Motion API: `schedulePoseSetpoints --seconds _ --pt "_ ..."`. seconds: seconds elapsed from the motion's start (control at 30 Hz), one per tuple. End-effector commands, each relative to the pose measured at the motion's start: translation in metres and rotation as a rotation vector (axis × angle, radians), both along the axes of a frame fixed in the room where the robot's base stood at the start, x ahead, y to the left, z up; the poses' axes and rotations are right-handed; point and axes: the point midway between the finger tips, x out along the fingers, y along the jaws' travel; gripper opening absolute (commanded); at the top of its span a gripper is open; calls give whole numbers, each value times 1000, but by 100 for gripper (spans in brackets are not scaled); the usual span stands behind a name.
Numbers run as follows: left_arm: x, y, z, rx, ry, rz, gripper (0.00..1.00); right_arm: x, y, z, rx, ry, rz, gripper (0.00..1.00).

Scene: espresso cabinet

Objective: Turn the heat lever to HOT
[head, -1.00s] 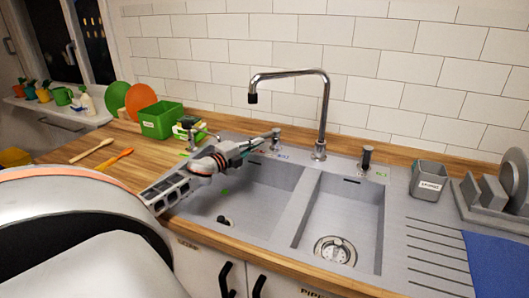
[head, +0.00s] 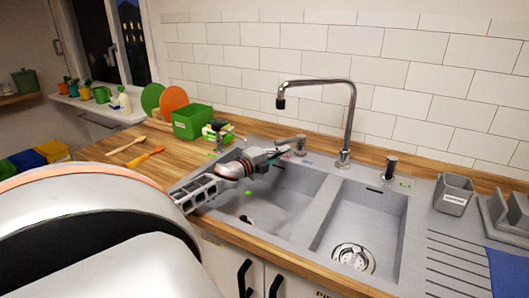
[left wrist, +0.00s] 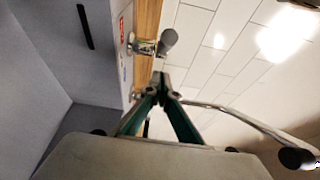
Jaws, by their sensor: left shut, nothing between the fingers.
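The heat lever (head: 297,142) is a small metal fitting with a grey handle at the back rim of the sink, left of the tall faucet. In the left wrist view the lever (left wrist: 166,42) stands out from its mount, just beyond my fingertips. A small red and blue label (left wrist: 122,24) is beside it; its wording is too small to read. My left gripper (head: 287,150) is over the left basin's back edge, close to the lever. In the left wrist view its fingertips (left wrist: 161,78) are together and empty, with a small gap to the lever. My right gripper is out of view.
The tall faucet (head: 349,115) arches just right of the lever; its spout tip (left wrist: 297,158) also shows in the left wrist view. A soap pump (head: 389,168) stands farther right. A green box (head: 192,122) is on the counter at left. The tiled wall is close behind.

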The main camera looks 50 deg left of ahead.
Motion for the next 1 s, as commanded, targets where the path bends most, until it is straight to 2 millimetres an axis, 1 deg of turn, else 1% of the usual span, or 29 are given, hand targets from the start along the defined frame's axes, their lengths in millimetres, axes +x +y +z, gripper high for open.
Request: schedulePoseSetpoints --seconds 0.07,0.1,0.27,0.5,0.7,0.83,1.0 --pt "1 -2 0 -1 1 -2 0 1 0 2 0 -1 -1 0" --pt "-7 -1 -2 1 4 -1 0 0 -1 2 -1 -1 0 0" --pt "-30 0 -4 -1 5 -3 0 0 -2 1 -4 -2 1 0" --pt "-65 3 -4 -2 4 -3 0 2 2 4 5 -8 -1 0" --pt "-88 5 -3 -3 3 -3 0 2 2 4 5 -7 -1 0" --pt "-96 6 -3 -2 2 -2 0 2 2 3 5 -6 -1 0" --pt "-99 6 -2 -1 2 -3 0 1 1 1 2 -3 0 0"
